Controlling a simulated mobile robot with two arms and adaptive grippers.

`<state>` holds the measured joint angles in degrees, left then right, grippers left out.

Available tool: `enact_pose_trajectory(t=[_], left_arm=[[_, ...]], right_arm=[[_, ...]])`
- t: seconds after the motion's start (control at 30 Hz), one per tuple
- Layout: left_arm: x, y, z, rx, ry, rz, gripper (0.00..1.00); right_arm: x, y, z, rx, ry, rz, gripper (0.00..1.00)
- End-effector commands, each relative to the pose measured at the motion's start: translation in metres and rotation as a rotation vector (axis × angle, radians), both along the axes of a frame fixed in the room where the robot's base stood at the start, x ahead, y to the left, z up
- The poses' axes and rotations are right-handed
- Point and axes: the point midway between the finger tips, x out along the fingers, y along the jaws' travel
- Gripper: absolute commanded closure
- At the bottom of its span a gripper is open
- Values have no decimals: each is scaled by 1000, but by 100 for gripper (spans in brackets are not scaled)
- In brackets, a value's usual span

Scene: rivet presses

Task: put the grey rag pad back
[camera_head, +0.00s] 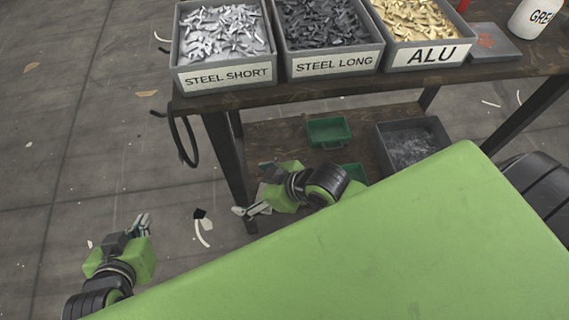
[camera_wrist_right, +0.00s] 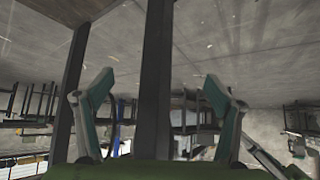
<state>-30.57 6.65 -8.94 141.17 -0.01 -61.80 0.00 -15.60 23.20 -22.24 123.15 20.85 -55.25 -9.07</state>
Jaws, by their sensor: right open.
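A flat grey pad (camera_head: 490,45) with a reddish mark lies on the workbench at the right, beside the ALU bin; it may be the rag pad, but I cannot tell for sure. My right gripper (camera_head: 256,190) is open, low in front of the bench's left leg, well away from that pad. In the right wrist view its two fingers (camera_wrist_right: 160,92) are spread, with nothing held between them and a dark post behind. My left gripper (camera_head: 141,223) is over the floor at the lower left, apart from the bench; its fingers look close together and hold nothing I can see.
Bins of steel short (camera_head: 222,38), steel long (camera_head: 325,30) and ALU (camera_head: 420,22) rivets line the workbench (camera_head: 300,86). The lower shelf holds a green tray (camera_head: 328,131) and a grey bin (camera_head: 412,145). A black cable loop (camera_head: 184,145) hangs at the bench's left end. Floor at left is mostly clear.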

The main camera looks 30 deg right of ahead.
Motion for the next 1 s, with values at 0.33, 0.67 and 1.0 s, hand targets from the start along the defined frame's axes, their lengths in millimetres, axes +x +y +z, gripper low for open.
enact_pose_trajectory(t=[0.33,0.67,1.0], left_arm=[[0,0,0,0,-1,0,100],[0,0,0,0,-1,0,100],[0,-1,1,-2,-2,-2,100]], right_arm=[[-14,-79,77,19,-71,-463,14],[-14,-83,79,15,-74,-478,14],[-14,-83,79,15,-73,-475,43]])
